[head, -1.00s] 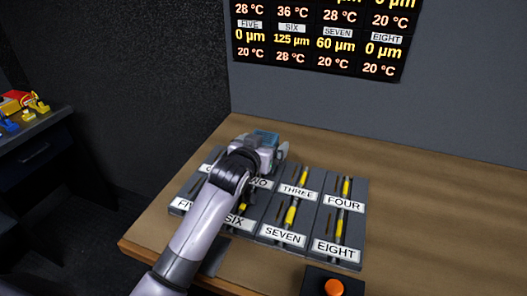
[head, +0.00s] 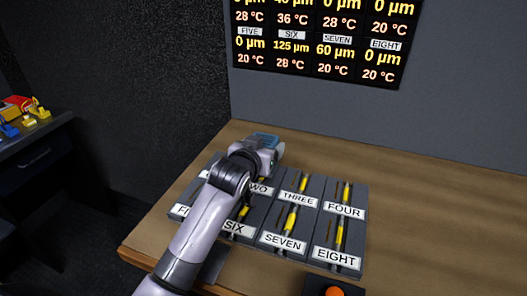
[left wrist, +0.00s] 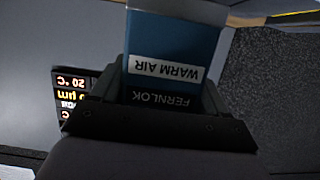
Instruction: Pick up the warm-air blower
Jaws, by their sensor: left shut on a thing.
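The warm-air blower (left wrist: 178,38) is a blue block in the left wrist view, with an upside-down white WARM AIR label and the word FERNLOK below it. It stands between the dark fingers of my left gripper, which is shut on it. In the head view only the blue top of the blower shows behind my left gripper (head: 263,150), over the back left of the wooden bench (head: 430,200). The gripper and wrist hide the rest of the blower, so I cannot tell whether it touches the bench. My right gripper is not in view.
Grey numbered slot panels (head: 292,222) with yellow pieces lie under and right of my left arm. An orange button (head: 333,292) is at the front. A readout board (head: 318,40) hangs on the wall. A side table (head: 35,150) with coloured items is left. The bench's right side is clear.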

